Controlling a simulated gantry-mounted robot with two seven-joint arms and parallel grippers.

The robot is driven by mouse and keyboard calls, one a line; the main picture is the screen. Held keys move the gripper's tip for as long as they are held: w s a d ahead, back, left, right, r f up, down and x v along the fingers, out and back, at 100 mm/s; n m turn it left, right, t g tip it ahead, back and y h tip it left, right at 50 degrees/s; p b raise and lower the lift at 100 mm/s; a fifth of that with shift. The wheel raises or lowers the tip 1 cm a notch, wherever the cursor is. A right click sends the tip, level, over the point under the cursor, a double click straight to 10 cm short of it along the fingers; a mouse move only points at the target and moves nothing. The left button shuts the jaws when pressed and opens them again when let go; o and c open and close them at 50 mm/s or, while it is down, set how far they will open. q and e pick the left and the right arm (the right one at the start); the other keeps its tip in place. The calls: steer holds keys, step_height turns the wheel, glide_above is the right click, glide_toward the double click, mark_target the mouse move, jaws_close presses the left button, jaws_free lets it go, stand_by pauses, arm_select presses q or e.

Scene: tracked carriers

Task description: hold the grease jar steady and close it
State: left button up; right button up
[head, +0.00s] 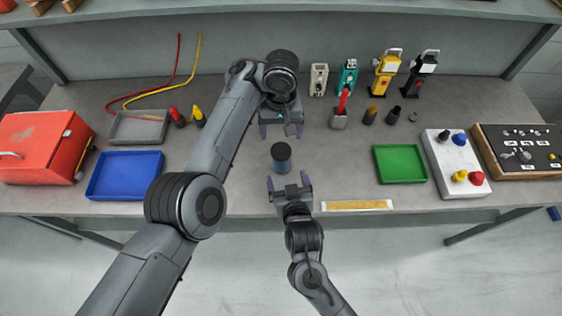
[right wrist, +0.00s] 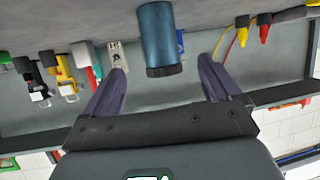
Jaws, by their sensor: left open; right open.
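The grease jar (head: 281,158) stands upright near the middle of the bench, a dark blue cylinder with a black top. In the right wrist view, which is upside down, its blue body (right wrist: 157,32) carries a black cap (right wrist: 164,71). I cannot tell whether the cap is tight. My left gripper (head: 281,131) is open and empty, just behind the jar in the head view. My right gripper (head: 288,181) is open on the near side, its fingers pointing toward the jar. The jar appears between its fingertips in the wrist view, but not gripped.
A blue tray (head: 97,190), grey tray (head: 118,136) and red box (head: 25,165) are at left. A green tray (head: 400,178) and white button panel (head: 437,180) are at right. A yellow strip (head: 356,205) lies at the front edge. Several small tools stand at the back.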

mark_target(281, 150)
steer(key=shift+x, duration=5.4)
steer(key=shift+f, duration=0.1)
jaws_close()
arm_select(q)
steer(key=shift+w+a+f+n+y, duration=0.15)
steer(key=shift+w+a+f+y, duration=0.1)
steer(key=shift+w+a, duration=0.25)
steer(key=shift+w+a+f+n+y, duration=0.15)
steer(key=shift+w+a+f+y, duration=0.15)
steer(key=shift+a, duration=0.3)
steer(key=shift+s+d+r+h, duration=0.3)
steer(key=shift+s+d, duration=0.1)
steer(key=shift+d, duration=0.15)
steer(key=shift+s+d+r+h, duration=0.25)
steer(key=shift+s+d, duration=0.1)
steer(key=shift+d, duration=0.2)
steer(key=shift+f, duration=0.1)
steer(key=shift+f, duration=3.95)
